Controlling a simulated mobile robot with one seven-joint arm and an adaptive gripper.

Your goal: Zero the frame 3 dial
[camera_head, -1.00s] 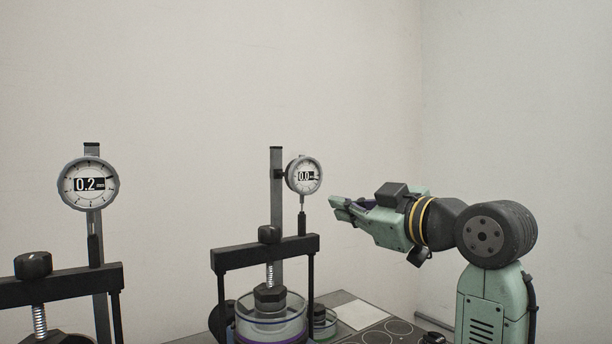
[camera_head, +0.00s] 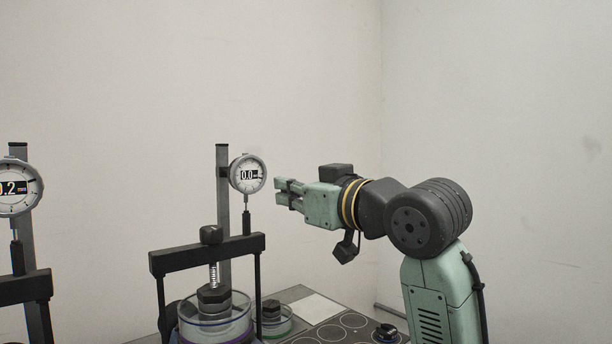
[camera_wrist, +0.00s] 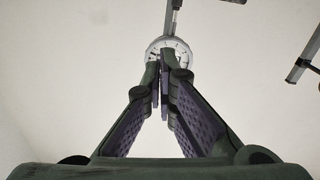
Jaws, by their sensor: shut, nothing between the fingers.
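A round white dial (camera_head: 248,174) with a dark readout of 0.0 stands on a grey post (camera_head: 223,200) above a black lever frame (camera_head: 205,254). No frame number is legible. My gripper (camera_head: 279,192) is shut and empty, just right of this dial and slightly below its centre in the head view, apart from it. In the wrist view my closed fingertips (camera_wrist: 163,58) cover the lower part of a dial's pale face (camera_wrist: 168,43); its readout is hidden.
A second dial (camera_head: 18,187) at the left edge, partly cut off, ends in .2. A smaller dish (camera_head: 274,322) and a tray with round recesses (camera_head: 340,330) lie right. A wall stands behind.

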